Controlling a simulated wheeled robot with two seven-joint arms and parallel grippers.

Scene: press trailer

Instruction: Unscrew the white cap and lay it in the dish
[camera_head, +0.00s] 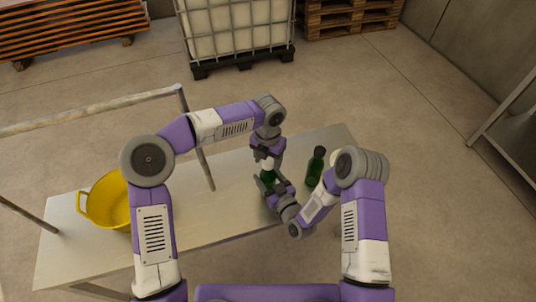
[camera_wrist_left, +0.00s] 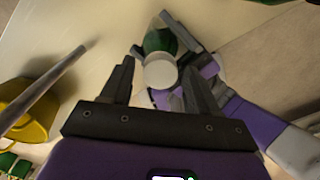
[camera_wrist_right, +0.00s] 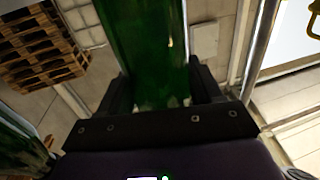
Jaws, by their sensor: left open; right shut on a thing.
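A green bottle (camera_head: 268,178) with a white cap (camera_head: 267,164) stands near the table's right part. My right gripper (camera_head: 272,186) is shut on the bottle's body; the bottle fills the space between its fingers in the right wrist view (camera_wrist_right: 148,50). My left gripper (camera_head: 265,155) is open above the bottle. In the left wrist view the round white cap (camera_wrist_left: 160,74) lies between the left fingertips, with a gap on each side, and seems still on the bottle (camera_wrist_left: 160,41). A pale thing (camera_head: 335,155), partly hidden by my right arm, may be the dish; I cannot tell.
A second green bottle (camera_head: 315,167) stands just right of my right gripper. A yellow basket (camera_head: 108,202) sits on the table's left part. A metal rail (camera_head: 95,112) stands along the table's left and back. The table (camera_head: 70,235) has bare room in the middle.

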